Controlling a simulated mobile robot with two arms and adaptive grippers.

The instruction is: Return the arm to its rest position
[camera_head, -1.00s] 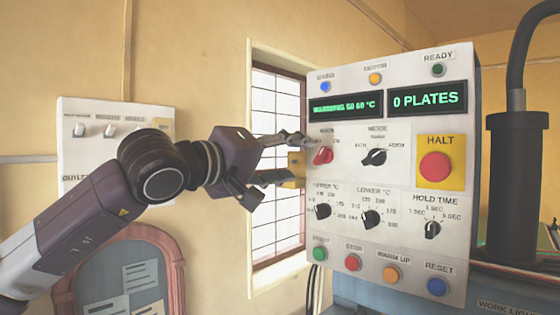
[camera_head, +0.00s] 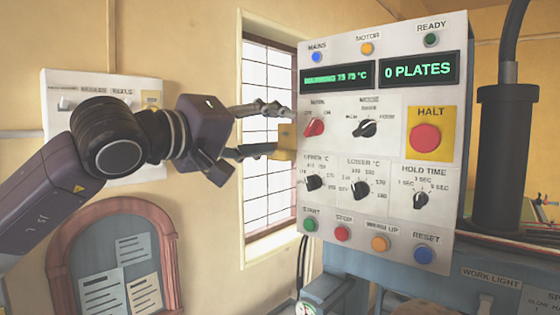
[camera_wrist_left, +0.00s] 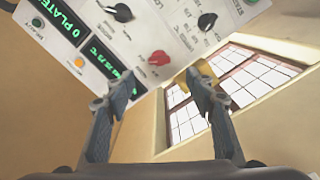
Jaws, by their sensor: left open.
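The control panel (camera_head: 405,215) fills the right half of the head view. Its red MAIN knob (camera_head: 314,127) sits in the upper left of the panel, and it shows in the left wrist view (camera_wrist_left: 159,58) ahead of my fingers. My left gripper (camera_head: 269,130) is just left of the panel, fingers pointing at it, open and empty. In the left wrist view its two fingers (camera_wrist_left: 163,82) are spread apart with nothing between them. My left arm is stretched out from the left edge. My right gripper is in neither view.
A barred window (camera_head: 265,90) is behind the fingers. The green display (camera_head: 337,77) reads about 75 °C; the other (camera_head: 418,70) reads 0 PLATES.

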